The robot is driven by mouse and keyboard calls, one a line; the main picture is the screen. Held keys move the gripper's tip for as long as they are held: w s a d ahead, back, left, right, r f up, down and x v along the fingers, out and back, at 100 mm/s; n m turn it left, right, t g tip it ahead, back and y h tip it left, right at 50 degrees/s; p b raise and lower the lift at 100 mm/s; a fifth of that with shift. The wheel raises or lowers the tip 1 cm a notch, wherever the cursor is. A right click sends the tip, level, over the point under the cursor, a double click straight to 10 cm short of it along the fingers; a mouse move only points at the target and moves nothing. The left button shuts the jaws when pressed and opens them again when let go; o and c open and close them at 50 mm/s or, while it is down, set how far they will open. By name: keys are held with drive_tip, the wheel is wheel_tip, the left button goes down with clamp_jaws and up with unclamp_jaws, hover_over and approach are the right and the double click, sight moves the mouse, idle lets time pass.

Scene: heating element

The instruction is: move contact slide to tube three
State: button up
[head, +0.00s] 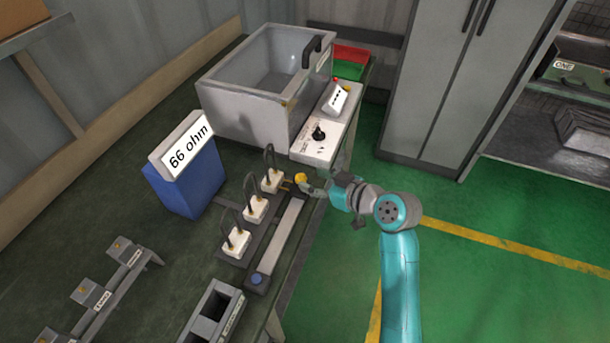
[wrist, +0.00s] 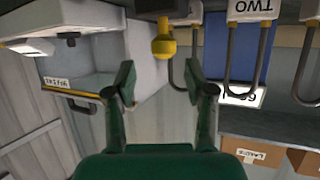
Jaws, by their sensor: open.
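The contact slide shows as a yellow knob (head: 301,178) at the far end of a grey rail (head: 274,243), beside the farthest white tube block (head: 272,181). Two more blocks stand nearer, a middle one (head: 254,208) and a near one (head: 236,242), each with a dark loop. In the wrist view the picture is upside down, and the middle block (wrist: 253,8) is marked TWO. My gripper (wrist: 160,80) is open and empty. The yellow knob (wrist: 163,45) lies ahead of the gap between its fingers, apparently untouched. The number of the farthest block cannot be read.
A blue meter (head: 187,178) reads 66 ohm left of the blocks. A grey basin (head: 245,108) and a control box (head: 320,138) stand beyond the rail. A blue button (head: 257,279) is at the rail's near end. An open grey box (head: 214,313) stands near.

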drive_tip(key=v, duration=0.6)
drive_tip(key=shift+s+d, duration=0.2)
drive_tip(key=shift+r, duration=0.1)
drive_tip(key=s+d+f+m+t+h, duration=0.2)
drive_tip(key=s+d+f+m+h, duration=0.2)
drive_tip(key=s+f, duration=0.5)
drive_tip(key=s+d+f+m+t+h, duration=0.2)
drive_tip(key=s+d+f+m+h, duration=0.3)
drive_tip(key=s, duration=0.6)
drive_tip(key=s+d+r+t, duration=0.1)
drive_tip(key=s+r, duration=0.3)
drive_tip(key=s, duration=0.7)
drive_tip(key=s+d+r+h, duration=0.1)
drive_tip(key=s+d+r, duration=0.1)
drive_tip(key=s, duration=0.9)
drive_tip(key=shift+r+t, duration=0.4)
drive_tip(key=shift+r, duration=0.5)
drive_tip(key=shift+s, duration=0.15)
